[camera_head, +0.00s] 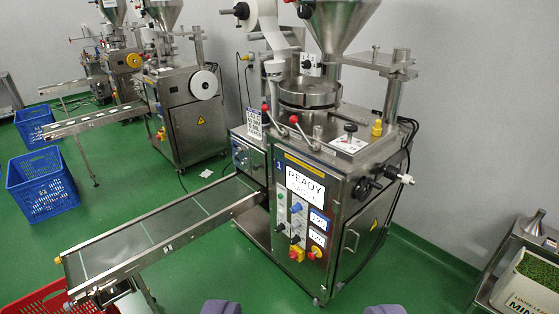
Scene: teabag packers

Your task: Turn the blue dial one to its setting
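The blue dial (296,208) is a small knob on the front control panel of the nearest steel packing machine (340,215), below a white sign reading "READY". A blue-edged label (318,220) with a number sits to its right; its digits and the dial's pointer are too small to read surely. My gripper (302,309) shows only as two purple-grey fingertips at the bottom edge, wide apart. It is open, with nothing seen between the fingertips, and well short of the panel.
A black knob (295,239) and red-and-yellow switches (314,253) sit below the dial. A conveyor (150,235) sticks out to the left. A red crate (50,300) is at bottom left, blue crates (42,182) farther back. A steel cart (500,255) stands right. Green floor before the panel is clear.

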